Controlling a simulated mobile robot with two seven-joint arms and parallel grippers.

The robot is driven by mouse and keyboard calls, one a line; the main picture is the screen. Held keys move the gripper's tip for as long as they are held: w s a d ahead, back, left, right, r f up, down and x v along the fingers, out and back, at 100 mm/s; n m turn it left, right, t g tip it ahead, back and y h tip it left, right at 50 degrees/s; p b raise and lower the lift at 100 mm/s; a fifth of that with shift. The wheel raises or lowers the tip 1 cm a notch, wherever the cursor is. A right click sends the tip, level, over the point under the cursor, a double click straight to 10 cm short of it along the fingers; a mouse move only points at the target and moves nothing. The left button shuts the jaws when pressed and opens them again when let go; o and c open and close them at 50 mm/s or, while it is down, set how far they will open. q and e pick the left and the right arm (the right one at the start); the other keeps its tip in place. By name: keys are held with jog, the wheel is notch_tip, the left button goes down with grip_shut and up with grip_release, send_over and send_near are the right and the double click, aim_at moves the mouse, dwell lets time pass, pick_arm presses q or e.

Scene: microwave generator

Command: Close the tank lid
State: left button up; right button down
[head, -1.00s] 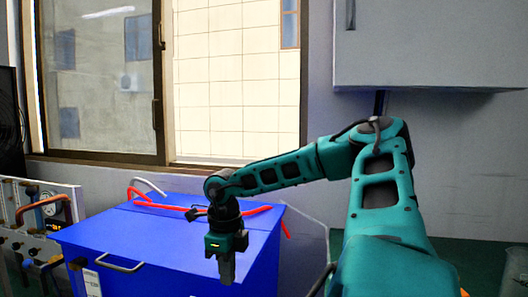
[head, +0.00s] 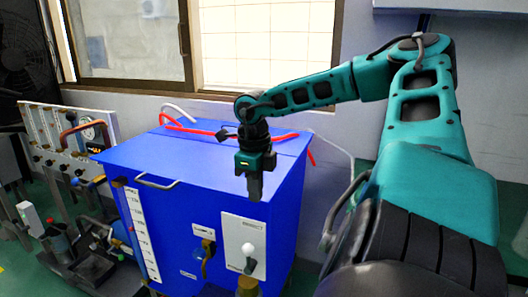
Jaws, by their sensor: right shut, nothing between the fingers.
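The blue tank (head: 215,225) stands in the middle of the head view. Its blue lid (head: 205,165) lies flat across the top and looks shut, with a metal handle (head: 157,182) near the front left edge. A red hose (head: 190,129) runs along the back of the lid. My right gripper (head: 255,188) points down over the front right part of the lid. Its fingers are shut and empty. I cannot tell whether the fingertips touch the tank. My left gripper is not in view.
A panel with valves and a gauge (head: 88,135) stands left of the tank, with metal fittings on the floor before it. The tank front carries a white switch plate (head: 244,245) and a scale strip (head: 141,233). A window and wall are behind.

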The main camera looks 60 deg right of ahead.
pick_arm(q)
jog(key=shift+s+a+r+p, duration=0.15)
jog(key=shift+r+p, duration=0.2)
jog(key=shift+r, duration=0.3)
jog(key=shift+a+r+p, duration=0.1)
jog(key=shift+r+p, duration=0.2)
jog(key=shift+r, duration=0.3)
pick_arm(e)
jog(key=a+r, duration=0.7)
jog(key=a, duration=0.2)
jog(key=shift+s, duration=0.4)
jog(key=shift+r, duration=0.1)
